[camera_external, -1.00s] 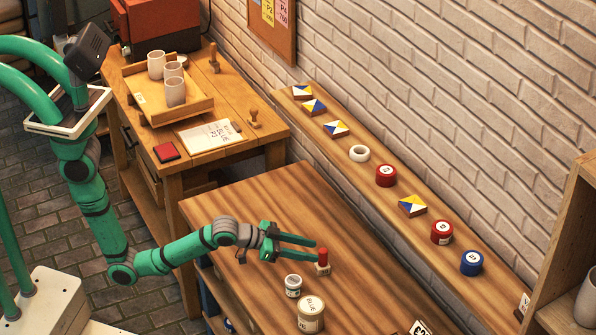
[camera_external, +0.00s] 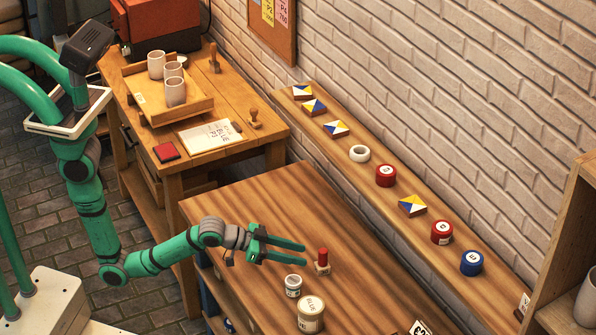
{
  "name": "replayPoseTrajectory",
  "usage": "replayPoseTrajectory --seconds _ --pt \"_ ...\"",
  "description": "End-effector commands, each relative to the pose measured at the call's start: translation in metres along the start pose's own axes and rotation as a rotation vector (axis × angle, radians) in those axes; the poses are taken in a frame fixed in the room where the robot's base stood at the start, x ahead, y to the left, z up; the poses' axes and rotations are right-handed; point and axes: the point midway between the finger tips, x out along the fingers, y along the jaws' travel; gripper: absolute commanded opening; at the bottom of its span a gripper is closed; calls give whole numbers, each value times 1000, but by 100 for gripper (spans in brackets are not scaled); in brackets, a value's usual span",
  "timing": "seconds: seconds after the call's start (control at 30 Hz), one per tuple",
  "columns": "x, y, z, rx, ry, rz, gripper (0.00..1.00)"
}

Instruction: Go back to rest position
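My gripper (camera_external: 303,254) is open and empty over the front table (camera_external: 262,200). Its two fingers point right, apart from each other. A small stamp with a red handle (camera_external: 322,258) stands upright on the table just right of the fingertips, with a gap between. A small white jar with a dark label (camera_external: 293,286) stands below the gripper in the picture. A larger cream jar marked BLUE (camera_external: 311,314) stands nearer the table's front.
A back table has a tray (camera_external: 202,104) of cups, a paper (camera_external: 209,136) and a red pad (camera_external: 166,152). The front table's far left is clear.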

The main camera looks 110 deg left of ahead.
Motion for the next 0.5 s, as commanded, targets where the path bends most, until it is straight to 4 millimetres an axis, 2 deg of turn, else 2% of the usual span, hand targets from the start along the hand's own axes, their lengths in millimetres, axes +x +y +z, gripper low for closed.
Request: replayPoseTrajectory --seconds 0.1,0.2,0.33,0.5 --pt "-26 53 17 -98 22 147 40" --pt "-55 84 37 -176 37 244 40" --pt "-83 94 65 -204 48 284 40" --pt "-121 88 107 -186 55 286 40"
